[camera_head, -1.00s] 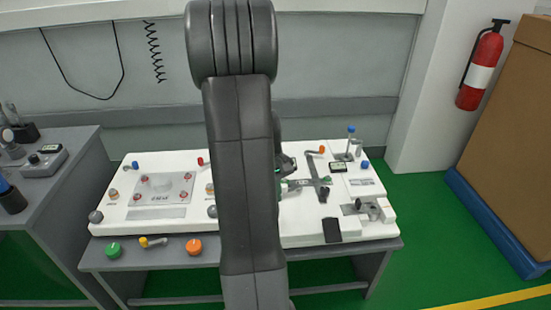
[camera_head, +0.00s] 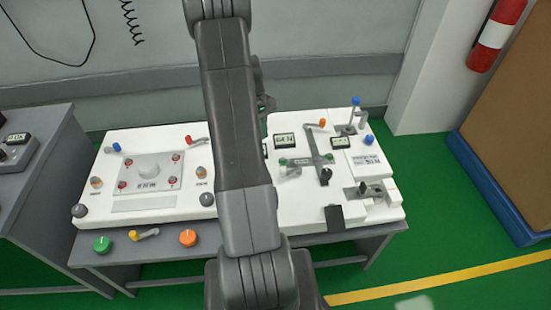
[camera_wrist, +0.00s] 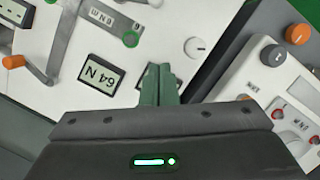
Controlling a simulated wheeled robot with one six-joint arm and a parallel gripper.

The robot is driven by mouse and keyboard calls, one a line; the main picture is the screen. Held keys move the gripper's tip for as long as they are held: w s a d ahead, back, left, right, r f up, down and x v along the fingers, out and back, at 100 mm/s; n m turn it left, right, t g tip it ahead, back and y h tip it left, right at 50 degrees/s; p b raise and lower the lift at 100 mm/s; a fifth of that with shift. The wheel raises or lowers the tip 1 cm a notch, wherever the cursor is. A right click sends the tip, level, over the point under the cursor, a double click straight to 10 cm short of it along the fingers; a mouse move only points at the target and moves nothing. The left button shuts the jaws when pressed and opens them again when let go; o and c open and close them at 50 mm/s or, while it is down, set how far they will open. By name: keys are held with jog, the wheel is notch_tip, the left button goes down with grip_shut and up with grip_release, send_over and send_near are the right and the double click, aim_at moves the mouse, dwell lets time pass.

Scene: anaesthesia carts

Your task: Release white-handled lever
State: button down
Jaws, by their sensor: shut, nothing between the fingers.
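My gripper (camera_wrist: 160,84) is shut and empty, its green fingers together over the white panel in the wrist view. In the head view it is mostly hidden behind my arm, with a green part (camera_head: 266,104) showing at the panel's back edge. No lever with a clearly white handle can be made out. A metal fitting (camera_head: 372,190) with white blocks around it sits at the panel's front right; I cannot tell whether one is a handle. An orange-tipped lever (camera_head: 320,124) stands by a grey slotted track, and its orange end also shows in the wrist view (camera_wrist: 13,62).
The white panel (camera_head: 300,210) lies on a grey table. A blue-tipped upright lever (camera_head: 355,103) stands back right. A red-tipped lever (camera_head: 190,140), knobs and a yellow-handled lever (camera_head: 134,235) are at left. A small display (camera_wrist: 101,75) reads 64 N.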

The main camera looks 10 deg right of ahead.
jog(key=shift+f, duration=0.1)
jog(key=x, duration=1)
jog(key=shift+s+f, duration=0.1)
jog(key=shift+f, duration=0.05)
jog(key=shift+s+d+r, duration=0.15)
jog(key=shift+s+d, duration=0.25)
jog(key=shift+s, duration=0.15)
jog(key=shift+s+d+r, duration=0.15)
jog(key=shift+s+d, duration=0.25)
jog(key=shift+s, duration=0.15)
jog(key=shift+s+d, duration=0.35)
jog(key=shift+s, duration=0.15)
